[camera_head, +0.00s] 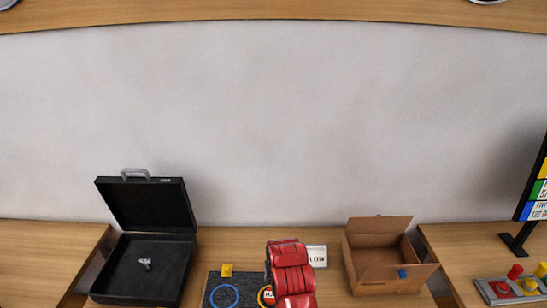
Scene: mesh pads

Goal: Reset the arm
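Neither of my grippers nor my arms shows in the head view. A dark grey mat (241,284) lies at the bottom middle of the table, with a blue ring printed on it and another round mark partly hidden. A red padded object (291,271) stands upright over the right part of the mat and runs to the bottom edge of the picture.
An open black case (148,207) with a small grey item inside stands left. An open cardboard box (378,230) with a blue item stands right. A button panel (489,291) and a dark-framed sign (529,208) are far right. A pale wall is behind.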

